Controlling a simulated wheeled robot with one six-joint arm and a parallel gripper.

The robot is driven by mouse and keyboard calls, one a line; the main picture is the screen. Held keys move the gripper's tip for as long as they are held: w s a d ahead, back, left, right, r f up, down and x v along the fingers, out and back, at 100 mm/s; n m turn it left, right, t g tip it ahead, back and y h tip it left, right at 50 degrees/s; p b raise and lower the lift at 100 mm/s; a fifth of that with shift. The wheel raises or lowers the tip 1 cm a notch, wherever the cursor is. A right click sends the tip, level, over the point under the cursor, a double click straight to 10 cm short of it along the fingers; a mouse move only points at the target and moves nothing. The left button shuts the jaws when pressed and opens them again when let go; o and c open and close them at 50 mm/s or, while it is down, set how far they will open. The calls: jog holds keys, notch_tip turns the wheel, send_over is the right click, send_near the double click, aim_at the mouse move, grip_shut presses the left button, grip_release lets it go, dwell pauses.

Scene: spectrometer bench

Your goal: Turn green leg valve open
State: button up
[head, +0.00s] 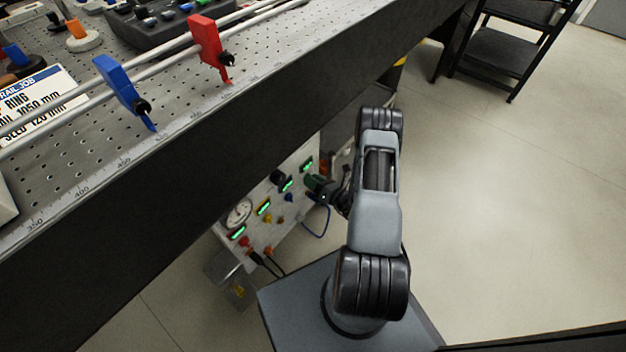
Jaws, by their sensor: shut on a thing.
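A dark green valve handle (317,185) stands out from the upright panel under the bench, near the panel's right side. My gripper (331,190) reaches in from the right, below the bench edge, and is shut on this green handle. The fingers are small and dark here, and my own arm hides part of the wrist. The handle's exact turn angle cannot be told from this view.
The panel (226,228) carries a round gauge (238,214), several green-lit displays, coloured knobs and cables. The black bench edge (200,165) overhangs it. On the bench stand a blue rail clamp (118,88) and a red one (207,42). Open floor lies right; a black cart (508,50) stands behind.

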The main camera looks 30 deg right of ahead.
jog(key=m+p, duration=0.1)
jog(key=m, duration=0.3)
jog(key=shift+m+p, duration=0.35)
jog(key=shift+m, duration=1.45)
jog(key=shift+f+m, duration=0.1)
jog(key=shift+m, duration=0.2)
jog(key=o, duration=0.9)
jog(key=shift+o, duration=0.2)
jog(key=p+v, duration=0.2)
jog(key=v, duration=1.2)
jog(key=shift+p, duration=0.35)
jog(key=shift+w, duration=0.1)
